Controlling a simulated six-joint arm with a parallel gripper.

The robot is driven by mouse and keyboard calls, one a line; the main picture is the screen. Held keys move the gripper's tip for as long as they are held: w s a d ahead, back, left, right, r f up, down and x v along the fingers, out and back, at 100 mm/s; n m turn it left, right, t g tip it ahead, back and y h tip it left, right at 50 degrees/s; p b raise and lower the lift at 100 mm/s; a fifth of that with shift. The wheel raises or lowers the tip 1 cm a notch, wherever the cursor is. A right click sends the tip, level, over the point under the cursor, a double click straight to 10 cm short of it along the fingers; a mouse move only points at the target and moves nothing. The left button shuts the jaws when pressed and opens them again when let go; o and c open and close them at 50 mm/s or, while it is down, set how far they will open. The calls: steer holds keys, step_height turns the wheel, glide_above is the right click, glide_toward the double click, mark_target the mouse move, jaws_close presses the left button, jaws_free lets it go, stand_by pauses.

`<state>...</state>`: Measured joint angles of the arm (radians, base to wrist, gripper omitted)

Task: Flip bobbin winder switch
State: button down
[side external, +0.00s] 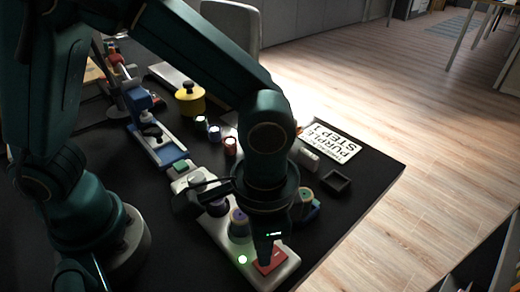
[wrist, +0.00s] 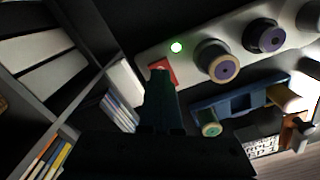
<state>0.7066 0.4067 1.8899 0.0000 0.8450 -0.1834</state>
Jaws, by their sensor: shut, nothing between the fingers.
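The bobbin winder is a long pale base (side external: 208,228) on the black table, with several round spindles and a lit green lamp (side external: 242,259). A red switch (side external: 276,266) sits at its near end. My gripper (side external: 266,258) is shut and empty, pointing down with its tips at the red switch; I cannot tell whether they touch it. In the wrist view the shut fingers (wrist: 160,78) cover part of the red switch (wrist: 167,66), beside the green lamp (wrist: 176,47). A purple-topped spool (wrist: 216,62) stands on the pale base (wrist: 196,33).
A blue holder with spools (side external: 306,207) stands right of the winder. A yellow pot (side external: 190,100) stands farther back.

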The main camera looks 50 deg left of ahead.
steer(key=shift+f, duration=0.9)
stand_by(0.8)
steer(key=shift+r, duration=3.55)
steer(key=w+a+r+n+t+h, duration=0.1)
steer(key=w+a+r+n+t, duration=0.25)
steer(key=a+r, duration=0.5)
steer(key=s+a+f+n+t+y, duration=0.1)
steer(key=s+a+f+n+t, duration=0.1)
steer(key=s+a, duration=0.4)
steer(key=shift+a+f+n, duration=0.35)
steer(key=shift+a+f, duration=0.2)
steer(key=shift+a, duration=0.55)
